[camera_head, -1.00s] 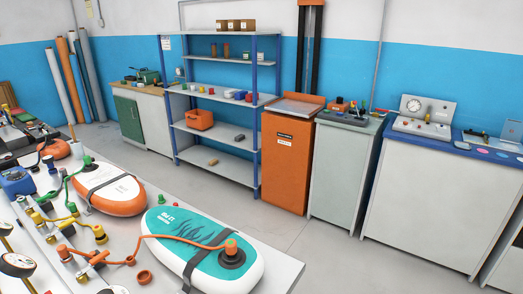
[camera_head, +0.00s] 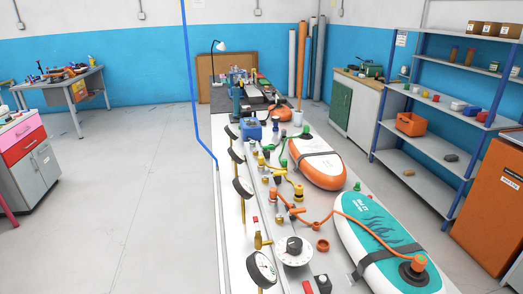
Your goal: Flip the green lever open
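A small green fitting (camera_head: 284,163) sits on the pipework of the long white bench, behind the yellow and orange fittings. It may be the green lever, but it is too small to tell its shape or whether it is open or shut. Orange lever-like fittings (camera_head: 284,207) and yellow fittings (camera_head: 299,192) stand nearer on the same pipework. Neither of my grippers is in view.
An orange-and-white board (camera_head: 318,169) and a teal-and-white board (camera_head: 382,235) lie on the bench. Several gauges (camera_head: 262,268) stand along its left edge, and a white dial (camera_head: 294,250) is near. Open floor (camera_head: 130,190) lies left of the bench. Shelves (camera_head: 440,110) stand right.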

